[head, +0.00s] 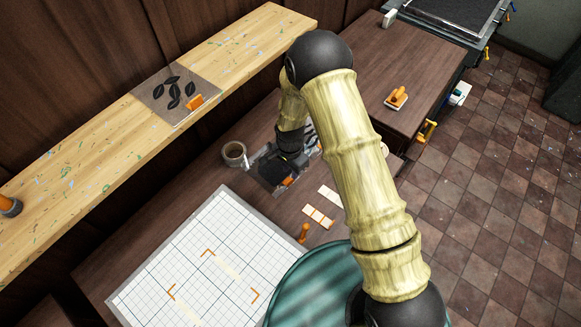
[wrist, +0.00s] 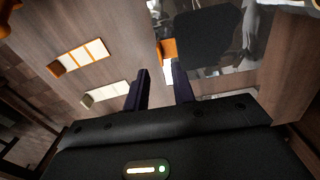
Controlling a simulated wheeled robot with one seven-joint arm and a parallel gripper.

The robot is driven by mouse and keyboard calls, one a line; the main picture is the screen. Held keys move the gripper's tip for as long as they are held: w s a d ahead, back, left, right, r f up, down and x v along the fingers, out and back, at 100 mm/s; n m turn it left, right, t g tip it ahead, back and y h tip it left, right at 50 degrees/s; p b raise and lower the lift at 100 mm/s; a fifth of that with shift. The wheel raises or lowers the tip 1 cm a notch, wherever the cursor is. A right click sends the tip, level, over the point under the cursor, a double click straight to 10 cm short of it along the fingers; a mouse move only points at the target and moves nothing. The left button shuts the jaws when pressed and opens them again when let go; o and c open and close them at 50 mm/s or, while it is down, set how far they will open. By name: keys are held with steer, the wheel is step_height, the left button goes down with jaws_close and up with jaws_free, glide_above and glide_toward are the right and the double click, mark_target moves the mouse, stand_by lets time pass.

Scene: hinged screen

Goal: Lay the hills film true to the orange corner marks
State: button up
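A clear film with a solid dark shape (wrist: 208,36), seemingly the hills film, lies on the brown table in the wrist view. It has an orange tab (wrist: 168,48). My gripper (wrist: 161,70) is open, with its two dark fingers apart and the tab just beyond and partly between their tips. In the head view my gripper (head: 284,178) is low over the table and hides most of this film. The white gridded board (head: 138,297) lies front left. Its orange corner marks (head: 208,252) surround pale strips (head: 222,264), with no film on them.
A leaf-patterned film (head: 174,95) with an orange tab lies on the wooden shelf (head: 80,165).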

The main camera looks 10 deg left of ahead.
mark_target(291, 180)
step_height(291, 180, down, 7)
steer(key=b, duration=0.3)
steer(key=shift+r, duration=0.5)
jaws_close()
